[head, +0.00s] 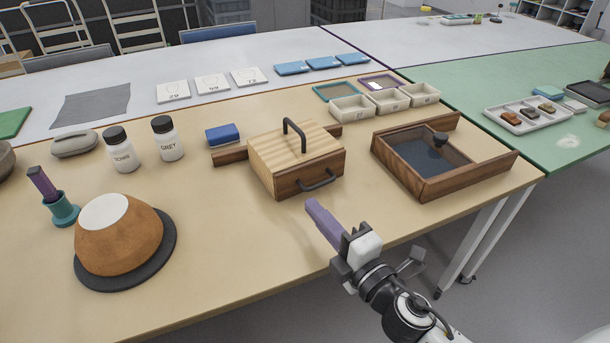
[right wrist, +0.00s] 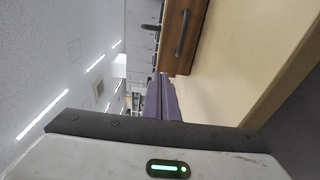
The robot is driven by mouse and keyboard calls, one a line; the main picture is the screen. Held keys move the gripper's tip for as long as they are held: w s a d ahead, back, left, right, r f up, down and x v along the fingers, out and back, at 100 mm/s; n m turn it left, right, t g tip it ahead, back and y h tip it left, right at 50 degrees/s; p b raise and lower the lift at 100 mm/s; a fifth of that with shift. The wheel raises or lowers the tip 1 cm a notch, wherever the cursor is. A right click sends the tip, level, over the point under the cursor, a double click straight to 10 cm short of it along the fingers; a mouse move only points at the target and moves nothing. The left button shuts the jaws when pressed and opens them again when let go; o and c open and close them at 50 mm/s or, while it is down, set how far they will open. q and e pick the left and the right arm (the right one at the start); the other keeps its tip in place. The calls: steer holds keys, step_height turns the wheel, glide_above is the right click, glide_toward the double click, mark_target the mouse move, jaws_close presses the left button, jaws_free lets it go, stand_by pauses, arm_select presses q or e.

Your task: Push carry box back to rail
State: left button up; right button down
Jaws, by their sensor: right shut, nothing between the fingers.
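The carry box (head: 268,176) is a wooden box with a light lid, a dark top handle (head: 293,128) and a dark front handle (head: 318,182). It stands on the table in front of a dark wooden rail (head: 231,154). The rail shows at both sides of the box; the box hides its middle, so I cannot tell whether they touch. My right gripper (head: 314,206) has purple fingers, shut and empty, just in front of the box near its front handle. In the right wrist view the box (right wrist: 200,20) lies beyond the fingers (right wrist: 162,100). My left gripper is not in view.
A wooden tray with a dark knob (head: 480,174) stands to the right of the box. A blue block (head: 222,134) lies behind the rail's left end. Two jars (head: 120,150) and a brown bowl (head: 118,240) stand left. The table before the box is clear.

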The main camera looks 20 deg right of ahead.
mark_target(303, 169)
steer(key=w, duration=0.3)
steer(key=w+a, duration=0.1)
steer(key=w, duration=0.1)
steer(key=shift+w+r+p, duration=0.15)
steer(key=shift+w+p, duration=0.1)
steer(key=shift+p, duration=0.1)
steer(key=w+d, duration=0.1)
steer(key=w, duration=0.2)
steer(key=shift+d, duration=0.35)
steer(key=shift+w+d+f, duration=0.2)
steer(key=shift+w+d, duration=0.1)
steer(key=shift+w, duration=0.1)
steer(key=shift+w+d, duration=0.45)
steer(key=shift+w, duration=0.2)
steer(key=shift+w+d, duration=0.2)
steer(key=shift+w, duration=0.1)
steer(key=shift+a, duration=0.1)
